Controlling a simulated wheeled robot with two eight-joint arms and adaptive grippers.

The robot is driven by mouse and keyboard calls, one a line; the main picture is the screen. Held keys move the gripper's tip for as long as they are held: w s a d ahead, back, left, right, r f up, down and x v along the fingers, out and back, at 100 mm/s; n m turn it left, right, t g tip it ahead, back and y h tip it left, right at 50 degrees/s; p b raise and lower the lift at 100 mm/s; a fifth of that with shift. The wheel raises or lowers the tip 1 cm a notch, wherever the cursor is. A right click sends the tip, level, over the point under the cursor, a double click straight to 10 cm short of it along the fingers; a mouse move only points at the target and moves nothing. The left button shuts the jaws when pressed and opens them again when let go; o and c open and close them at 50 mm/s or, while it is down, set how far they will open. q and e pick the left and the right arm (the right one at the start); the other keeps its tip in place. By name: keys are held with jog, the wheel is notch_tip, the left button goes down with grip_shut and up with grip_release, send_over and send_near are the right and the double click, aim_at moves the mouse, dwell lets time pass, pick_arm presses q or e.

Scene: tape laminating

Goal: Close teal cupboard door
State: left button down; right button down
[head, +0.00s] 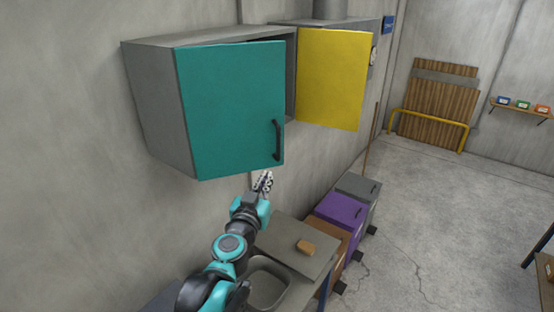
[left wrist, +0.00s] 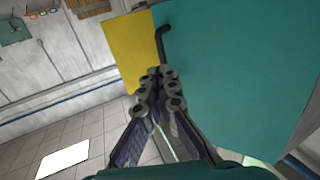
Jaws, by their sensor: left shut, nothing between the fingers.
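The teal cupboard door (head: 225,105) is on a grey wall cupboard (head: 150,105) in the head view. It stands somewhat ajar, with a dark gap along its top and right side. Its dark handle (head: 278,140) is near the lower right edge. My left gripper (head: 264,181) is shut and empty, just below the door's lower right corner. In the left wrist view the gripper (left wrist: 158,75) points up beside the teal door (left wrist: 240,70), close to the handle (left wrist: 162,35). I cannot tell whether it touches the door. My right gripper is not in view.
A yellow door (head: 332,80) stands open to the right of the teal one. The floor on the right is mostly clear.

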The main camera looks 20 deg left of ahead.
pick_arm(q)
jog(key=p, duration=0.2)
send_near(273, 148)
jog(key=w+d, duration=0.2)
jog(key=w, duration=0.1)
jog(key=shift+w+d+r, duration=0.1)
jog(key=shift+d+r, duration=0.1)
jog(key=shift+d, duration=0.05)
jog(key=shift+b, duration=0.3)
jog(key=w+a+n+y+b, duration=0.1)
jog(key=w, duration=0.1)
jog(key=w+a+n+y+b, duration=0.1)
jog(key=w+y, duration=0.1)
jog(key=w+n+g+y+b, duration=0.1)
jog(key=w+y, duration=0.1)
jog(key=shift+w+a+f, duration=0.1)
jog(key=shift+w+a, duration=0.2)
jog(key=shift+a, duration=0.1)
jog(key=w+a+n+g+y+b, duration=0.1)
jog(key=w+a+n+y, duration=0.1)
jog(key=w+a, duration=0.3)
jog(key=shift+w+a+r+n+g+y, duration=0.2)
jog(key=shift+w+a+n+g+y, duration=0.15)
jog(key=shift+y, duration=0.45)
jog(key=shift+d, duration=0.1)
